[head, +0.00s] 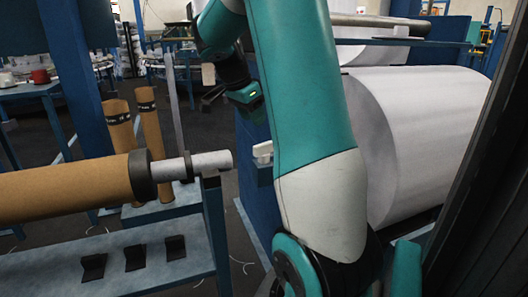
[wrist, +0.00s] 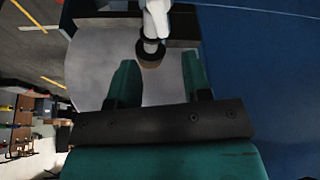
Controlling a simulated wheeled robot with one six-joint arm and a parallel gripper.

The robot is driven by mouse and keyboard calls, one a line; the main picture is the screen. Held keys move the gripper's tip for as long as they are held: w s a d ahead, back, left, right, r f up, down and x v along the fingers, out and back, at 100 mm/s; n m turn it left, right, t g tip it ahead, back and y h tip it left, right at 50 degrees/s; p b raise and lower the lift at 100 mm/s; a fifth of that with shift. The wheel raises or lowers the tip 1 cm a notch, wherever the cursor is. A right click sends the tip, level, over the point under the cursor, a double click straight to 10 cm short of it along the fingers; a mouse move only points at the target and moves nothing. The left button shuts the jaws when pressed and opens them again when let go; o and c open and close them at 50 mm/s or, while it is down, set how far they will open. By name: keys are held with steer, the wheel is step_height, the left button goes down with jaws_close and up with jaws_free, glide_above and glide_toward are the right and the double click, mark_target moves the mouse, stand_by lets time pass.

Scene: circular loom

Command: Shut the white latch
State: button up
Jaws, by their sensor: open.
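In the wrist view, a white piece (wrist: 157,17), which looks like the white latch, stands at the top centre. A short pale stem and a dark round end (wrist: 150,52) are below it. My gripper (wrist: 160,80) is open, its two teal fingers apart with nothing between them. The dark round end is just ahead of the gap between the fingertips, and I see no contact. In the head view, a small white piece (head: 262,150) sits on a blue bracket beside my arm; I cannot tell if it is the same part.
A large white roll (head: 425,130) fills the right of the head view. A brown roll (head: 75,190) with a metal shaft end (head: 208,163) rests at left. Two brown tubes (head: 150,130) stand behind it. A blue surface (wrist: 265,80) lies close on the right in the wrist view.

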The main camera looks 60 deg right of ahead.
mark_target(264, 143)
steer(key=b+x, duration=0.3)
steer(key=x, duration=0.7)
steer(key=shift+f, duration=0.4)
